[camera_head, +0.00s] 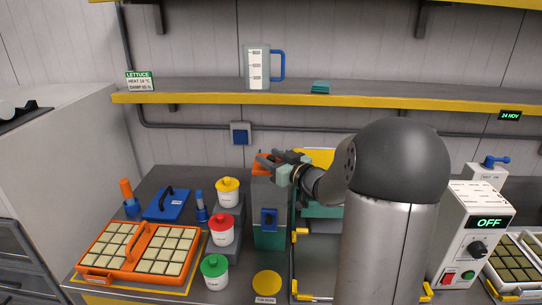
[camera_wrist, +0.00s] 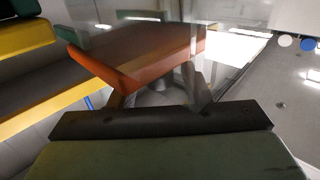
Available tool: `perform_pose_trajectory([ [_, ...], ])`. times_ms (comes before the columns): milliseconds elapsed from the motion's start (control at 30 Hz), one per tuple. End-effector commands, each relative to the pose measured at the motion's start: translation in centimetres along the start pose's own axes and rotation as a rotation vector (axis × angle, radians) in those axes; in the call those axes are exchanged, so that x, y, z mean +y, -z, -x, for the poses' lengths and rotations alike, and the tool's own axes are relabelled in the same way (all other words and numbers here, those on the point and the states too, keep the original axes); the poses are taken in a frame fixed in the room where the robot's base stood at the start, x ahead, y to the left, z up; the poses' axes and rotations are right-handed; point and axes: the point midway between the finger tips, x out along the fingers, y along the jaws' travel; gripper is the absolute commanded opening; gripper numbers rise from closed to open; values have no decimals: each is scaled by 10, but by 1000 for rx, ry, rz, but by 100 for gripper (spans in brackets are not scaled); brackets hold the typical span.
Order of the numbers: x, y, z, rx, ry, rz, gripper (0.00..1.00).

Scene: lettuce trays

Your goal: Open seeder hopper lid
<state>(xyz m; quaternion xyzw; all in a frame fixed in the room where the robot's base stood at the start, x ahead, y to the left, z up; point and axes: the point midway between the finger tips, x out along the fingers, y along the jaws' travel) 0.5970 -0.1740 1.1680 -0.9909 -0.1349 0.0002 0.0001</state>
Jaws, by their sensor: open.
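The seeder (camera_head: 270,205) is a tall grey and teal box with a blue part on its front, standing mid-bench in the head view. Its orange lid (camera_head: 259,168) shows at the top, partly hidden by my gripper (camera_head: 269,159). In the wrist view the orange lid (camera_wrist: 155,50) lies just beyond my fingers, with an angled orange strip at its left. My gripper is open at the lid's level and holds nothing. I cannot tell whether a finger touches the lid. The lid's hinge and full angle are hidden.
Yellow, red (camera_head: 221,229) and green (camera_head: 214,267) lidded jars stand left of the seeder. An orange seed tray (camera_head: 136,254) lies farther left. A yellow-edged shelf (camera_head: 330,99) runs above.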

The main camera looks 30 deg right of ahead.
Motion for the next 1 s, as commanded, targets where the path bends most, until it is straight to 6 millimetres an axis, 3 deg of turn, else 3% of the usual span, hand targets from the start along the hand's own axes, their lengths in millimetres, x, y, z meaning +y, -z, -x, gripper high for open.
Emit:
perform_pose_trajectory([
  [300, 0, 0, -3, 0, 0, 0, 44],
  [467, 0, 0, -3, 0, 0, 0, 0],
  [633, 3, 0, -6, 0, 0, 0, 0],
  [833, 26, 1, -29, 1, 1, 0, 0],
  [1000, 34, 1, -36, 1, 0, 1, 0],
])
